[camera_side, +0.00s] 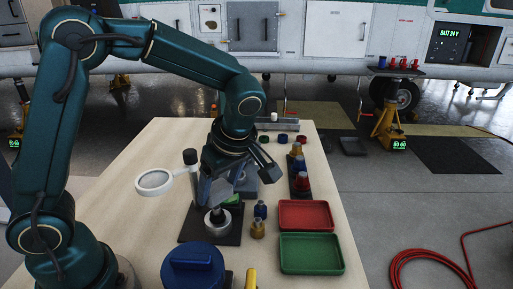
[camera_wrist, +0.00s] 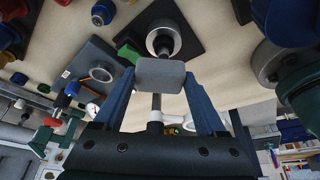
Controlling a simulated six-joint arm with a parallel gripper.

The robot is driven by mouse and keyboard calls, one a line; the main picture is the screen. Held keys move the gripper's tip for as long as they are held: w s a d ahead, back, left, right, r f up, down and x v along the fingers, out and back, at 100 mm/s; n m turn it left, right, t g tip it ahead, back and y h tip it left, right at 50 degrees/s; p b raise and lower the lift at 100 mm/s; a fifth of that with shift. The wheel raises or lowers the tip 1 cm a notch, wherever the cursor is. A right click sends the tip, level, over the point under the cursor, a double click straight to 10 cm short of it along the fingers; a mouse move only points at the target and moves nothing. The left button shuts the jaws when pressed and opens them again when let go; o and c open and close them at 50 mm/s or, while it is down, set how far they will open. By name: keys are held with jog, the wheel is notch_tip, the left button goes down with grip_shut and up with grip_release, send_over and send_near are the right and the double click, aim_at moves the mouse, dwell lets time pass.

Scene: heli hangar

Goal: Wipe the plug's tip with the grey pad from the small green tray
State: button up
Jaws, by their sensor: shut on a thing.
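My gripper (camera_side: 214,188) is shut on the grey pad (camera_wrist: 160,74), a flat rounded block held between the two blue fingers in the wrist view. The plug (camera_wrist: 163,42) stands in a pale metal ring on a dark square base, just beyond the pad in that view. In the side view the ring (camera_side: 217,220) sits directly below my gripper, and the fingers partly hide the plug. I cannot tell whether the pad touches the plug. The small green tray (camera_wrist: 128,52) shows as a green edge beside the dark base, partly hidden.
A magnifier (camera_side: 155,181) on a stand is close left of my gripper. A blue canister (camera_side: 193,268) stands in front. The left tabletop is clear.

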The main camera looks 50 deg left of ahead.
jog(key=shift+r, duration=3.05)
